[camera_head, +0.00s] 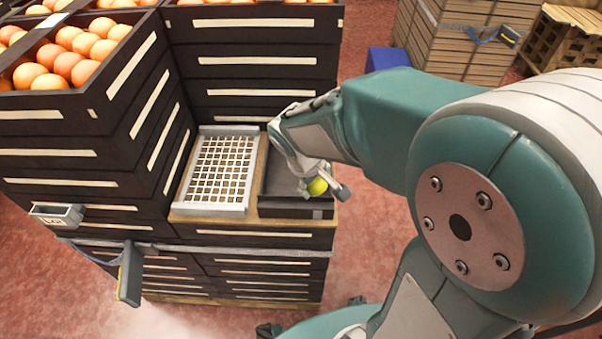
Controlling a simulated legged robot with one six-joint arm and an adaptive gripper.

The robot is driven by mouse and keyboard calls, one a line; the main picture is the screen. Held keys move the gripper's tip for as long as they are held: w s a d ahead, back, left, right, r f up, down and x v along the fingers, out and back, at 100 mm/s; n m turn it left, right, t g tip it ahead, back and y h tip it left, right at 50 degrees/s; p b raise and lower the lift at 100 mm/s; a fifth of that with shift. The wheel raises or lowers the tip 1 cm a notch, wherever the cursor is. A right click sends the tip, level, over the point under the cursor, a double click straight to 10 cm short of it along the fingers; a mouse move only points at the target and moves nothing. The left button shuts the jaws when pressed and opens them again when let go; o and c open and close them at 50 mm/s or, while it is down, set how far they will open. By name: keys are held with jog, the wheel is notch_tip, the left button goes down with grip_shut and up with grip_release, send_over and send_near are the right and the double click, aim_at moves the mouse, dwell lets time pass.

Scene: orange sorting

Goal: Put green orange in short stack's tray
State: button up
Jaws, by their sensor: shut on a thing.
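The green orange (317,187) is a small yellow-green ball, partly covered by my gripper. My gripper (322,186) is shut on it and holds it over the right part of the short stack. Below and around it in the picture is a dark, shallow tray (284,206) on top of the short stack (255,238). A white grid tray (221,208) lies beside it on the left. I cannot tell how high the orange is above the dark tray's floor.
Tall dark crate stacks stand behind (255,60) and to the left (118,100), the left ones topped with orange fruit (70,66). A strap with a dark handle (131,273) hangs at the front left. A wooden crate (455,45) stands at the back right.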

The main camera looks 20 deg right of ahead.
jog(key=w+f, duration=0.6)
jog(key=w, duration=0.1)
jog(key=shift+w+f, duration=0.55)
jog(key=shift+f, duration=0.15)
notch_tip(320, 180, down, 3)
jog(key=shift+f, duration=0.1)
jog(key=o, duration=1)
jog(key=shift+o, duration=0.2)
